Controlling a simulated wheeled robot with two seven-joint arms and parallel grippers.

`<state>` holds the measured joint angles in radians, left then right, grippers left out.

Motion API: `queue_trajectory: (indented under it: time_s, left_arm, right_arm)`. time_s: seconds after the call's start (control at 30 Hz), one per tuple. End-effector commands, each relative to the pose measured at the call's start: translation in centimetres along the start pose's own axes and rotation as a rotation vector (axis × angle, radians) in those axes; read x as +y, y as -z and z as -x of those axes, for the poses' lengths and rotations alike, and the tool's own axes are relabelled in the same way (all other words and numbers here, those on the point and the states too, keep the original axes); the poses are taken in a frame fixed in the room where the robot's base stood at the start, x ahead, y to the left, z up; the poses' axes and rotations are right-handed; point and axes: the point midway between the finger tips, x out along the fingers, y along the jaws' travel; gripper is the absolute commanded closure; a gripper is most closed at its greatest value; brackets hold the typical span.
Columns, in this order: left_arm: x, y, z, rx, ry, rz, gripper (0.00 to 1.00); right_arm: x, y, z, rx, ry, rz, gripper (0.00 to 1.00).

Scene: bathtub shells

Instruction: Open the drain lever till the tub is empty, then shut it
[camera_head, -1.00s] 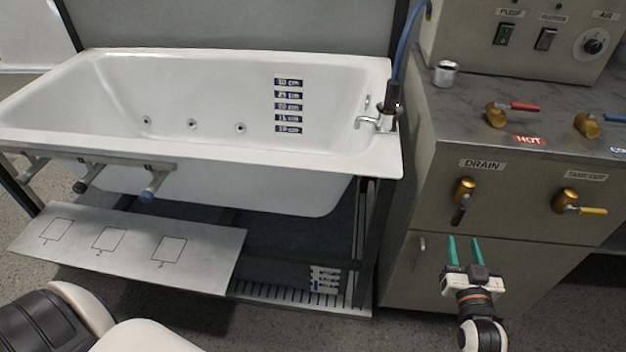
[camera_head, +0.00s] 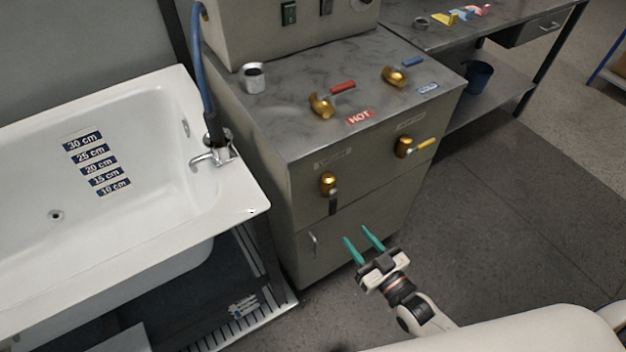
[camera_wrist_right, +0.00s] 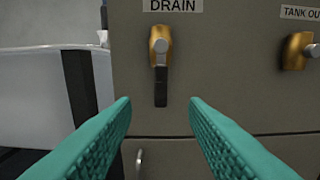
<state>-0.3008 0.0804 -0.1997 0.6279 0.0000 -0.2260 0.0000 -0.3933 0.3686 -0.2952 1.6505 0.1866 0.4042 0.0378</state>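The drain lever (camera_head: 333,202) has a brass body and a dark handle that hangs straight down on the cabinet front. In the right wrist view the drain lever (camera_wrist_right: 161,85) sits under the DRAIN label, ahead of and between the fingertips. My right gripper (camera_head: 361,244) has green fingers, is open and empty, and is below and right of the lever, apart from it. The right gripper's fingers also frame the wrist view (camera_wrist_right: 160,105). The white tub (camera_head: 120,225) stands at left with a depth scale; I cannot make out any water in it. My left gripper is not in view.
The yellow-handled valve (camera_head: 412,147) is right of the drain lever. Red-handled (camera_head: 325,103) and blue-handled (camera_head: 399,73) valves and a metal cup (camera_head: 252,78) are on the cabinet top. A small door handle (camera_head: 313,244) sticks out below the drain lever. Open floor lies to the right.

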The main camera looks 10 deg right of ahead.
Motion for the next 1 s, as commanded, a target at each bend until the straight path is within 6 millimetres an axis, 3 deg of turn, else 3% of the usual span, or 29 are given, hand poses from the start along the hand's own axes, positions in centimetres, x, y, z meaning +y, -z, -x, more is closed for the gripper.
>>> queue_trajectory:
  time_s: [0.17, 0.5, 0.7, 1.0]
  left_arm:
    - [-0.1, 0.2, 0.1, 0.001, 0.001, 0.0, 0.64]
    - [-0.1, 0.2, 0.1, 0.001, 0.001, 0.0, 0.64]
    - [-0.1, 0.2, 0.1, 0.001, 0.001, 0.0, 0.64]
    - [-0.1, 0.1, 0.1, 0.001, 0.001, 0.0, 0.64]
  right_arm:
    - [-0.1, -0.1, -0.8, -0.003, -0.001, 0.001, 0.6]
    - [-0.1, -0.1, -7.4, -0.003, 0.0, 0.001, 0.6]
    - [-0.1, 0.0, -10.4, -0.001, -0.001, 0.0, 0.6]
    - [0.0, 0.0, -11.6, 0.0, -0.001, 0.0, 0.6]
